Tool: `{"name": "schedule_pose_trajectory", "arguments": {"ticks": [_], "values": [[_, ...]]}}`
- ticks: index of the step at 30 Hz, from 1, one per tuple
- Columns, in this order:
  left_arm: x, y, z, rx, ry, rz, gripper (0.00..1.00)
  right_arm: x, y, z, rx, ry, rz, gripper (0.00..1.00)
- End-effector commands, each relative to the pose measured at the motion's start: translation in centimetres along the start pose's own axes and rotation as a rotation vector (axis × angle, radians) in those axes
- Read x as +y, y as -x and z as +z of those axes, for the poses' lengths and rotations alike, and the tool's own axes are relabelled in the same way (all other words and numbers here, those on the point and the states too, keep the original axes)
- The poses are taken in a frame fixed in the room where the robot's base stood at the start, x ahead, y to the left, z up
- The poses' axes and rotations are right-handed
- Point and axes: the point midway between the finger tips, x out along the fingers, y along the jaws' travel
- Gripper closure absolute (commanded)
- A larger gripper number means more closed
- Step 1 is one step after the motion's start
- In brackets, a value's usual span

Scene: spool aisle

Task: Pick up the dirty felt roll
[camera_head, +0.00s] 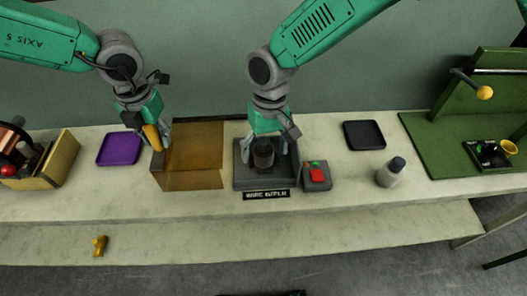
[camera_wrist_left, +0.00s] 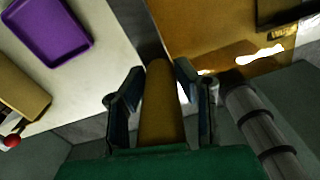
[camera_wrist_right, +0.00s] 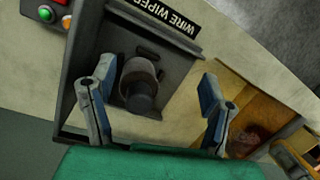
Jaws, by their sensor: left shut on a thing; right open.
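A dark, dirty-looking roll (camera_head: 263,153) stands on the grey wire wiper station (camera_head: 244,181) in the middle of the bench. It also shows in the right wrist view (camera_wrist_right: 140,82). My right gripper (camera_head: 265,145) is open just above it. In the right wrist view the roll lies between my right fingers (camera_wrist_right: 158,95), closer to the left one, with no clear contact. My left gripper (camera_head: 155,138) is shut on a yellow roll (camera_wrist_left: 161,105), held over the left edge of the amber box. The roll's far end shows beyond the fingers.
The open amber box (camera_head: 195,180) stands left of the wiper station. A control box with a red button (camera_head: 317,176) and a grey bottle (camera_head: 390,173) are to its right. A purple tray (camera_head: 120,148) and black tray (camera_head: 364,135) lie behind. A yellow fitting (camera_head: 100,245) lies in front.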

Motion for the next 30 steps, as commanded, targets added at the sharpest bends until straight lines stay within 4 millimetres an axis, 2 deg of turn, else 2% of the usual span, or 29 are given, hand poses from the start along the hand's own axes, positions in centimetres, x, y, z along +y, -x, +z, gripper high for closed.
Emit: {"name": "schedule_pose_trajectory", "arguments": {"ticks": [1,3,7,16,23,30], "values": [[0.1,-0.1,-0.1,0.003,0.001,0.002,1.00,0.0,2.0,-1.7,0.047,-0.003,0.038,0.30],[0.1,-0.1,-0.1,0.003,0.001,0.001,1.00,0.2,3.8,-3.1,0.090,-0.010,0.077,0.30],[0.1,-0.1,-0.1,0.002,0.001,0.001,1.00,0.3,5.1,-4.4,0.129,-0.022,0.111,0.30],[0.0,-0.1,-0.1,0.003,0.000,0.002,1.00,1.0,0.4,-5.1,0.132,-0.024,0.114,0.30],[0.1,-0.1,-0.1,0.004,0.000,0.002,1.00,1.2,-1.4,-5.2,0.133,-0.024,0.115,0.30],[0.1,-0.1,-0.1,0.004,0.000,0.002,1.00,1.9,-4.8,-4.9,0.131,-0.024,0.113,0.30]]}}
